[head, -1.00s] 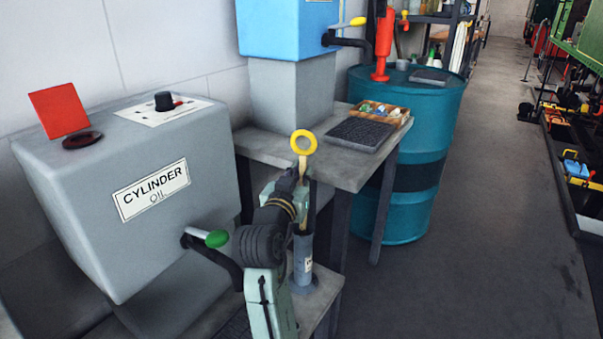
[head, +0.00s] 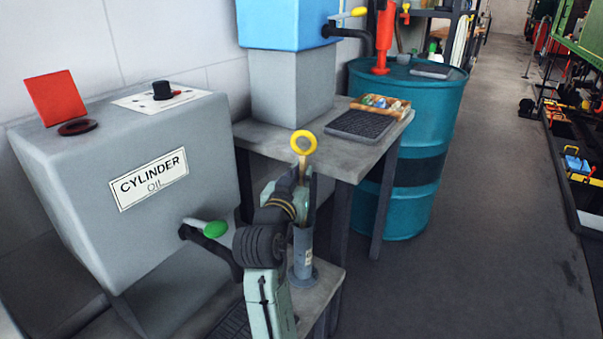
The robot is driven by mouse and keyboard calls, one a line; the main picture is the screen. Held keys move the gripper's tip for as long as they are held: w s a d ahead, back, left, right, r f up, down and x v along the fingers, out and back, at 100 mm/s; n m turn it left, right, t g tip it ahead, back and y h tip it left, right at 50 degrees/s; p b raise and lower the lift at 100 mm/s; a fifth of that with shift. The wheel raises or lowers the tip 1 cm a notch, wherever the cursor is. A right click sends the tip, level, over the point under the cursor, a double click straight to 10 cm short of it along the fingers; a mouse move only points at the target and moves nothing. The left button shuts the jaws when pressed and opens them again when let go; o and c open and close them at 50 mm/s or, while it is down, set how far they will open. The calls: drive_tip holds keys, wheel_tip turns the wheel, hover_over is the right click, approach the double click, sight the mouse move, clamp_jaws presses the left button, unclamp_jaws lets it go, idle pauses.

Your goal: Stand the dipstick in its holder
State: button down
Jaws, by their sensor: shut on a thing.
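The dipstick (head: 304,143) shows as a yellow ring on a short stem, upright in the head view. My gripper (head: 302,178) is shut on it just below the ring. The holder (head: 302,255) is a grey upright tube with a pale label and a round base, on the low grey shelf. The dipstick is above the holder and roughly in line with it in this view. My gripper and arm hide the rod's lower part, so I cannot tell whether its tip is inside the tube.
The grey cylinder oil tank (head: 150,190) with its green-handled tap (head: 207,228) stands close on the left. A grey table (head: 360,160) holds a dark ribbed mat (head: 361,125) and a small wooden tray (head: 402,109). A teal drum (head: 410,215) stands behind.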

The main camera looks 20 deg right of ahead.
drive_tip(key=shift+f+b, duration=0.95)
drive_tip(key=shift+f, duration=0.45)
drive_tip(key=c, duration=1.5)
unclamp_jaws()
drive_tip(key=shift+c, duration=0.2)
drive_tip(key=shift+s+a+r, duration=0.1)
drive_tip(key=shift+s, duration=0.05)
drive_tip(key=shift+r+p+v, duration=0.25)
drive_tip(key=shift+p+v, duration=0.1)
drive_tip(key=shift+v, duration=0.8)
drive_tip(key=shift+r+p+v, duration=0.25)
drive_tip(key=shift+p+v, duration=0.1)
drive_tip(key=shift+v, duration=0.8)
